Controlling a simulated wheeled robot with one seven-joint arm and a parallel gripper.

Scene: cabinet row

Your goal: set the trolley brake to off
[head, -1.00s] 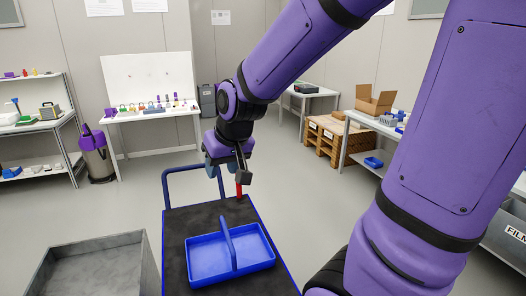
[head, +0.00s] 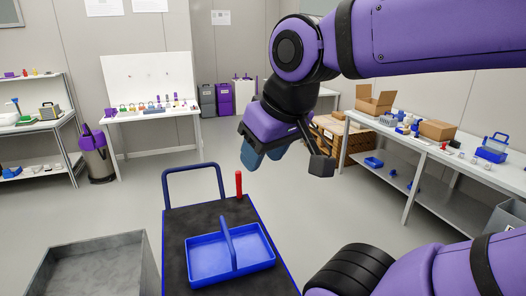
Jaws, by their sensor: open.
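The trolley has a dark flat deck (head: 185,222) with blue edges and a blue push handle (head: 193,168) at its far end. A red upright lever (head: 239,184), likely the brake, stands at the deck's far right corner. A blue tray (head: 205,272) with a carrying handle sits on the deck. My gripper (head: 262,160) is open and empty, above and to the right of the red lever and clear of it. Its fingers point down and to the left.
A grey open bin (head: 97,268) stands left of the trolley. A workbench (head: 415,148) with boxes and small items runs along the right. A white table (head: 155,115) stands at the back left. The floor between them is clear.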

